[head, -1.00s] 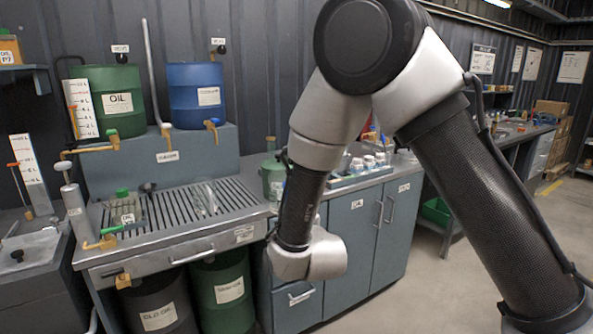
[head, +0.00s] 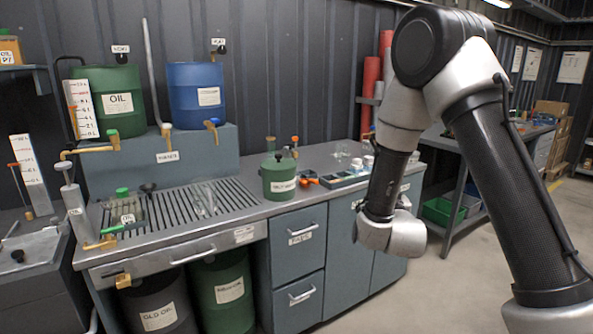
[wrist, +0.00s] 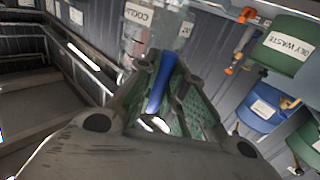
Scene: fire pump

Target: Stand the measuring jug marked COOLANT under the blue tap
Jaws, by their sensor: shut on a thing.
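In the wrist view my gripper (wrist: 160,92) is shut on the blue handle (wrist: 161,82) of a clear jug. The jug (wrist: 135,38) carries a white label, partly cut off, that appears to begin COOL. In the head view my gripper and this jug are hidden behind my arm, at the right front of the bench. The blue drum (head: 196,90) stands on the raised step at the back left, with its brass-coloured tap (head: 211,128) facing forward. The slatted drain grate (head: 180,212) lies below that tap.
A clear vessel (head: 205,200) stands on the grate below the blue drum. A green-capped bottle (head: 124,205) and the oil drum (head: 108,98) are to its left. A green waste can (head: 279,177) and a tray of small items (head: 345,178) stand right of the grate.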

